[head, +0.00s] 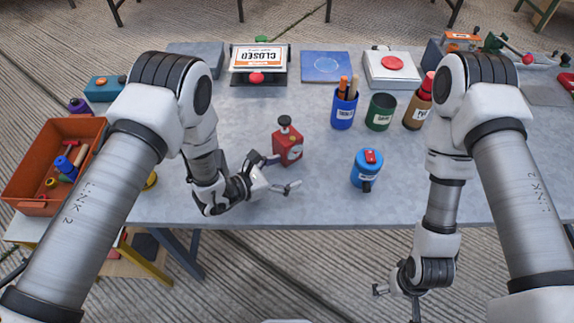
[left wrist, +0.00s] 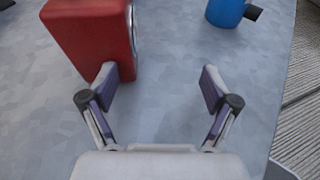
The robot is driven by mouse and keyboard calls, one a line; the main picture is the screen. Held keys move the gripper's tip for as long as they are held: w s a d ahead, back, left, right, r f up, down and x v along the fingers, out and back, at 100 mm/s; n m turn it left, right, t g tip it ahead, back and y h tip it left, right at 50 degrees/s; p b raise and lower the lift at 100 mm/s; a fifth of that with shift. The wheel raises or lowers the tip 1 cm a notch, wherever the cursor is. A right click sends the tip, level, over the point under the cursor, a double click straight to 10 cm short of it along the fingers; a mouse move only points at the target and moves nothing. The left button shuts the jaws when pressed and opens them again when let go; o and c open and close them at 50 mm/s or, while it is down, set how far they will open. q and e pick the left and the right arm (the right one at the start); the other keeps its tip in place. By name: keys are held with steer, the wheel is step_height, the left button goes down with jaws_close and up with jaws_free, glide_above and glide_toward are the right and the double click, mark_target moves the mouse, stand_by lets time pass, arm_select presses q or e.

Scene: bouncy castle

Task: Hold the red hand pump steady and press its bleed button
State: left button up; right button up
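The red hand pump (head: 288,148) stands upright near the middle of the table, with a black knob on top and a round pale gauge on its side. It also shows at the upper left of the left wrist view (left wrist: 88,38), its top cut off. My left gripper (head: 281,173) is open and empty, just in front of the pump; in the left wrist view (left wrist: 160,84) one finger overlaps the pump's lower edge, and I cannot tell whether they touch. I cannot make out a bleed button. My right gripper (head: 399,295) is open and empty, off the table's front edge.
A blue canister (head: 366,170) with a red top stands right of the pump. Behind are a blue pen cup (head: 343,110), a green can (head: 381,112) and a brown bottle (head: 416,112). An orange bin (head: 27,185) is at left. Table between pump and canister is clear.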

arm_select(q)
jaws_close()
steer(key=shift+c, duration=0.4)
jaws_free()
